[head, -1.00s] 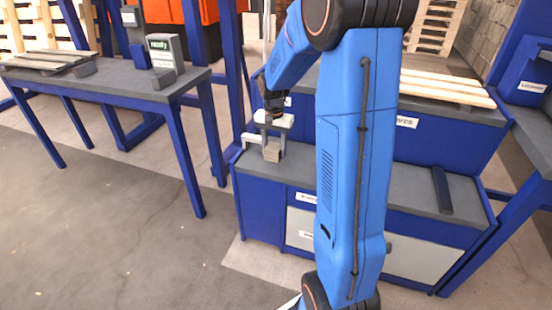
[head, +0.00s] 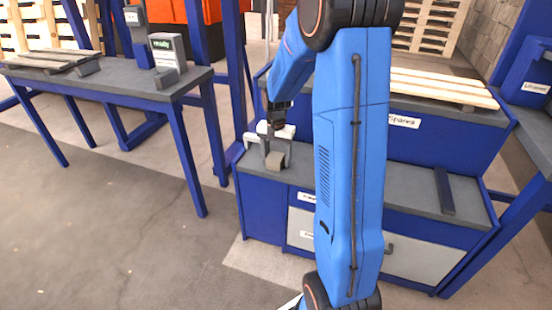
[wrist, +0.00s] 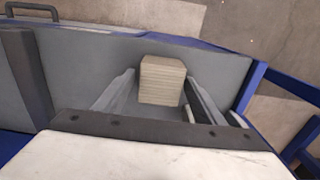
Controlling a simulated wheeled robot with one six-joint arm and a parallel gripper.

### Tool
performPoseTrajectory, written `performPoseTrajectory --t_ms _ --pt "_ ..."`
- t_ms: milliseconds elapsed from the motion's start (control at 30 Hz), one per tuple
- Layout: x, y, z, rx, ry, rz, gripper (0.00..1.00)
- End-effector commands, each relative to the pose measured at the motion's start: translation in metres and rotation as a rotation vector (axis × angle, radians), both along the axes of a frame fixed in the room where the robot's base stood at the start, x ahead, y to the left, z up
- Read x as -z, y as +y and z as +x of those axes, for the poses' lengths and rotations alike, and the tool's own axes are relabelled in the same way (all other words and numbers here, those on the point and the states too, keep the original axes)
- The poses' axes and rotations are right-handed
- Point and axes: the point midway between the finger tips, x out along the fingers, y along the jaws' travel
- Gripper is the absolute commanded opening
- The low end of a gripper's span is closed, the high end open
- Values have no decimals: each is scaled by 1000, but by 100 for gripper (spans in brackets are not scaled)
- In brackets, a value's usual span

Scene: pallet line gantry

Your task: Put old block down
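The old block (head: 275,161) is a small grey-beige piece at the left end of the grey bench top. It appears to rest on that top. The wrist view shows its layered face (wrist: 162,82) between the finger ends. My gripper (head: 277,152) reaches down over it with a finger on each side. In the wrist view my gripper (wrist: 160,76) looks open, with a narrow gap at the left finger. The right finger is very close to the block, and contact there is unclear.
The blue bench (head: 265,212) has a free grey top right of the block, partly behind my arm. A dark bar (head: 444,190) lies at its right end. A raised shelf behind holds pale planks (head: 440,86). A separate table (head: 130,88) stands left.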

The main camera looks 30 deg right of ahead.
Motion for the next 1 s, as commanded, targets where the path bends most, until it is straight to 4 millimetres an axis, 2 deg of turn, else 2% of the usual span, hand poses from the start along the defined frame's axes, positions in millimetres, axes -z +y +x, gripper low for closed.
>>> performPoseTrajectory --t_ms 233,367,800,1000 --pt "-1 0 0 0 0 0 64" --pt "-10 0 0 0 -1 0 64" --pt "-89 0 1 0 -3 -1 64" --pt "-114 0 0 0 -2 -1 64"
